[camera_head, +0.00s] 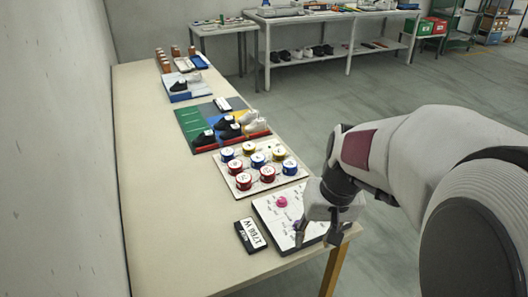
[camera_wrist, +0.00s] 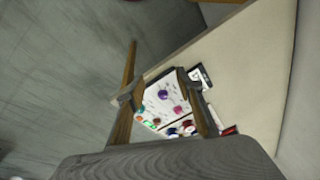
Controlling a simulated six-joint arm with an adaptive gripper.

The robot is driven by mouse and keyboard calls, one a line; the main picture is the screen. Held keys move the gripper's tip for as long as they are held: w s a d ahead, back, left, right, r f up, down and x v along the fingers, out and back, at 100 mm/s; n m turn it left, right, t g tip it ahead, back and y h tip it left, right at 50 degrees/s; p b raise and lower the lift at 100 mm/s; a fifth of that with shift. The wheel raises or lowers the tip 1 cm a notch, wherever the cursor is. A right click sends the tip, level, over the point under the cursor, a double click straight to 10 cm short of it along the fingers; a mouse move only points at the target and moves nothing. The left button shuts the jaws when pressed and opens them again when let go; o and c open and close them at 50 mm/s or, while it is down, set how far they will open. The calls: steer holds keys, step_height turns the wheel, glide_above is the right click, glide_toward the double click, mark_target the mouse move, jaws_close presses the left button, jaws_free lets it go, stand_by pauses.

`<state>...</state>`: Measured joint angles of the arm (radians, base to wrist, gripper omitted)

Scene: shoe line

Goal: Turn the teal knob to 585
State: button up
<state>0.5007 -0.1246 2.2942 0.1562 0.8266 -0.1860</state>
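A white control panel (camera_head: 268,209) lies at the near end of the long table. A pink knob (camera_head: 281,201) stands on it, and it also shows in the wrist view (camera_wrist: 177,110). A purple knob (camera_wrist: 163,94) sits between my fingertips in the wrist view, apart from them. A small teal-green knob (camera_wrist: 150,124) is near the panel's corner, with orange beside it; its setting is too small to read. My gripper (camera_head: 316,238) is open and empty above the panel, hiding its right part in the head view.
A board (camera_head: 236,178) with several red, blue and yellow cans lies behind the panel. Shoes on a coloured mat stand farther back. The table's left side is bare.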

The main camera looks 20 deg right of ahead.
steer(key=w+d+f+n+t, duration=0.1)
steer(key=w+d+f+n, duration=0.1)
steer(key=w+d, duration=0.4)
steer(key=w+d+f+n+t, duration=0.1)
steer(key=w+d+f, duration=0.3)
steer(key=d, duration=0.7)
steer(key=shift+w+d+f+n, duration=0.2)
steer(key=shift+w+f+n, duration=0.2)
steer(key=shift+w+n, duration=0.5)
steer(key=shift+f, duration=0.15)
steer(key=shift+x, duration=3.75)
steer(key=shift+w+d, duration=0.1)
steer(key=shift+d, duration=0.05)
jaws_close()
